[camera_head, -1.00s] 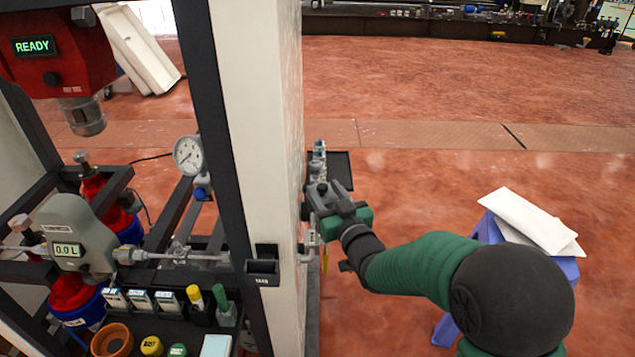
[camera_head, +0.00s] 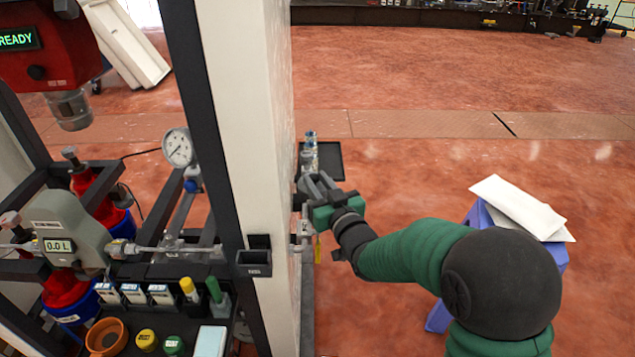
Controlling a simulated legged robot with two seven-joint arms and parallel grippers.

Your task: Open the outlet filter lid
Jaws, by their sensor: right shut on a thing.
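My right gripper (camera_head: 305,190) is at the far side of the white panel (camera_head: 245,110), its arm coming in from the lower right. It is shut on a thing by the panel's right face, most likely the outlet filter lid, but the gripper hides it. A small metal fitting with a yellow tag (camera_head: 317,248) sits just below the gripper. A clear and blue cylinder (camera_head: 311,145) stands just above it, by a dark tray (camera_head: 328,160). My left gripper is not in view.
Left of the panel, a dark frame holds a flow meter reading 0.0 L (camera_head: 70,235), a pressure gauge (camera_head: 178,148) and red-and-blue bottles. A shelf carries small boxes, bottles and an orange cup (camera_head: 106,338). A blue stool (camera_head: 480,215) with white sheets stands right; floor between is clear.

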